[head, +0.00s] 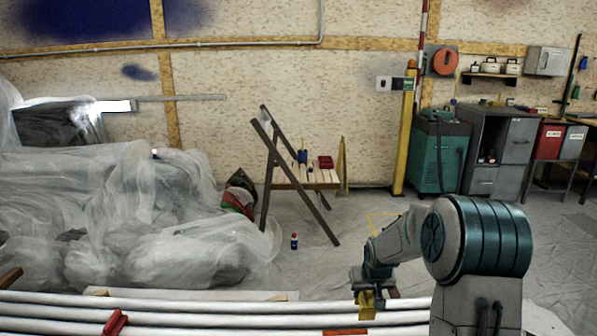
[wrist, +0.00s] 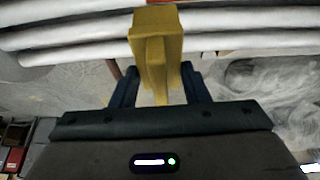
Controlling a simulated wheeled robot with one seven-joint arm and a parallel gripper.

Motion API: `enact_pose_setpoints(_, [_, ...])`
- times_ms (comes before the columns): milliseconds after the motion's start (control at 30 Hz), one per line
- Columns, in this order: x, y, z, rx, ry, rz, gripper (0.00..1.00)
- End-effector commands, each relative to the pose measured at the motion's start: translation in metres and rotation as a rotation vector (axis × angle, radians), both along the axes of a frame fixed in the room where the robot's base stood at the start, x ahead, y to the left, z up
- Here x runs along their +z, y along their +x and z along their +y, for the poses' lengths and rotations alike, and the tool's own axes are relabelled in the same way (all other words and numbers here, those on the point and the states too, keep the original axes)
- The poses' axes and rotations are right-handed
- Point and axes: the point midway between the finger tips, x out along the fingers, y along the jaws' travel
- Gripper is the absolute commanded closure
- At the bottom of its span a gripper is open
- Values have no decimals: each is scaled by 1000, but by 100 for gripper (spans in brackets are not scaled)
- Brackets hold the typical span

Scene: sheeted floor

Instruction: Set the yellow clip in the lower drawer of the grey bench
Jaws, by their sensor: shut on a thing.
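The yellow clip (head: 367,304) is held just above the white pipes in the head view. In the wrist view the yellow clip (wrist: 157,42) stands up between the two dark fingers. My gripper (head: 367,292) is shut on it; the fingers also show in the wrist view (wrist: 159,75). The grey bench (head: 519,140) stands by the back wall at the right, well away from my gripper. Its lower drawer (head: 483,181) seems to be the low front at its left side, and it looks shut. Small dark and red items sit in the opening above.
White pipes (head: 220,307) run across the front, with a red clip (head: 115,322) on them. A green machine (head: 441,155) stands left of the bench, beside a yellow post (head: 403,135). A wooden stepladder (head: 283,170) stands mid-room. Sheeted floor before the bench looks mostly clear.

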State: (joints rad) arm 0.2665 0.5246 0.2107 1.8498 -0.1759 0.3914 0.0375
Motion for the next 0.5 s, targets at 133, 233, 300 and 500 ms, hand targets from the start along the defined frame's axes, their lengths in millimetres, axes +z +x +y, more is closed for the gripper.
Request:
enact_pose_setpoints(133, [7, -45, 25, 3, -3, -1, 84])
enact_pose_setpoints(233, [9, -70, 36, 1, -2, -2, 84])
enact_pose_setpoints(300, [10, -87, 42, 0, 0, -1, 84])
enact_pose_setpoints(500, [21, -114, 52, -6, 9, 0, 84])
